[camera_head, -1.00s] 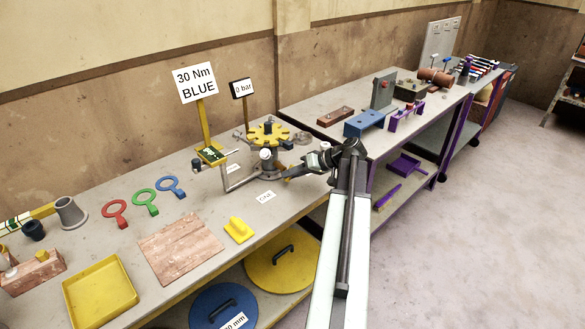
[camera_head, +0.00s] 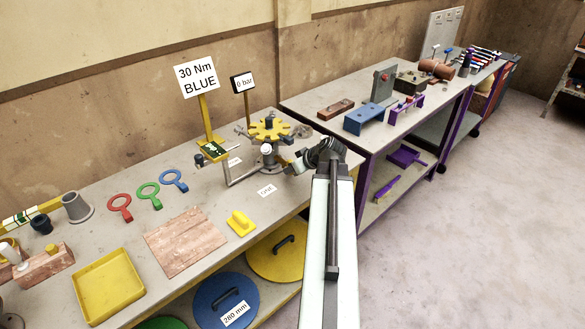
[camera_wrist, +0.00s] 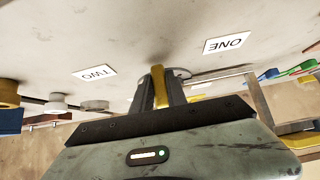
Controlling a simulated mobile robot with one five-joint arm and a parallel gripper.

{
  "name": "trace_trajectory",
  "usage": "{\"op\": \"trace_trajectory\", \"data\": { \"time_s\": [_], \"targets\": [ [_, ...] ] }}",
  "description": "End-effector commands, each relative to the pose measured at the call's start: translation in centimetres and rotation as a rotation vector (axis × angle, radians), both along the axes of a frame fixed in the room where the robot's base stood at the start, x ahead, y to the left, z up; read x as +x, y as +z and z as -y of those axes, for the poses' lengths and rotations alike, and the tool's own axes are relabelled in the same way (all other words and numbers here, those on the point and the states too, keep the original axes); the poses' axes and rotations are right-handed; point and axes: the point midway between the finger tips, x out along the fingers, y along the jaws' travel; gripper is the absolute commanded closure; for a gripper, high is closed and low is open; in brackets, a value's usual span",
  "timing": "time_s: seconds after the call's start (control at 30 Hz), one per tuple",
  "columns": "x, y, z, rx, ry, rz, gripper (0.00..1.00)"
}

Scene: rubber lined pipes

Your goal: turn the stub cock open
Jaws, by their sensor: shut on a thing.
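My gripper (camera_wrist: 163,92) is shut on a narrow yellow handle (camera_wrist: 160,86) in the wrist view, which looks like the lever of the stub cock. A round grey base shows just behind it. In the head view my gripper (camera_head: 292,168) is at the right side of the grey pipe fitting (camera_head: 268,160) under a lugged yellow wheel (camera_head: 269,129). The cock itself is too small and partly hidden there, so its angle cannot be told. A gauge sign (camera_head: 243,83) behind reads 0 bar.
Labels ONE (camera_wrist: 227,43) and TWO (camera_wrist: 95,74) lie on the bench, upside down in the wrist view. A 30 Nm BLUE sign (camera_head: 197,80) stands behind. Red, green and blue rings (camera_head: 148,195), a yellow tray (camera_head: 108,287) and a yellow block (camera_head: 240,223) lie left.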

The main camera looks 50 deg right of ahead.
Motion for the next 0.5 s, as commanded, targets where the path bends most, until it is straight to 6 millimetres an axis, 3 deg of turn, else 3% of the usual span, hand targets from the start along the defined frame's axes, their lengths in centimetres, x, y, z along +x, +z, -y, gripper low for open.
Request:
{"op": "trace_trajectory", "data": {
  "time_s": [0.47,0.5],
  "targets": [
    [-0.10,-0.05,-0.04,-0.015,0.001,-0.005,1.00],
    [-0.10,-0.04,-0.03,-0.015,0.001,-0.005,0.79]
  ]
}}
